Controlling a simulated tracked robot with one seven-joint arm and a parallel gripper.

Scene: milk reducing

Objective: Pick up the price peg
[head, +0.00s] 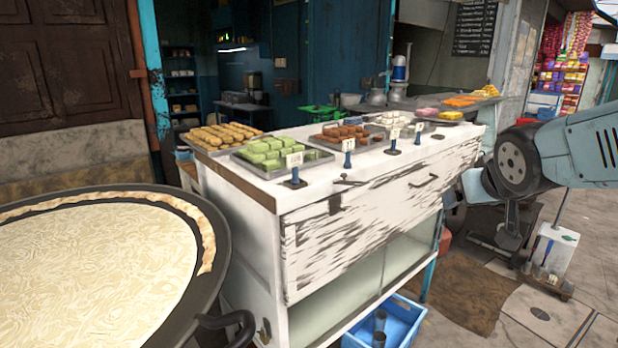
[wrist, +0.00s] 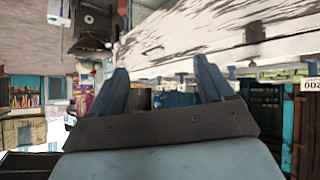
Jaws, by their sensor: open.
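Several price pegs stand along the front of the white counter top, each a small blue peg holding a white card. The nearest price peg (head: 295,180) stands by the tray of green sweets, with others (head: 348,158), (head: 393,146) further right. In the wrist view, which looks upside down, a price card (wrist: 311,84) shows at the right edge. My gripper (wrist: 163,85) is open and empty, its two blue fingers apart. In the head view my arm is at the right, well clear of the pegs. I cannot tell which peg is meant.
The counter (head: 380,190) has a worn white front with drawer handles. Trays of sweets (head: 275,155) fill its back half. A wide pan of milk (head: 95,260) stands at the left. A blue crate (head: 405,320) with dark cylinders is low in front. The paving at right is partly open.

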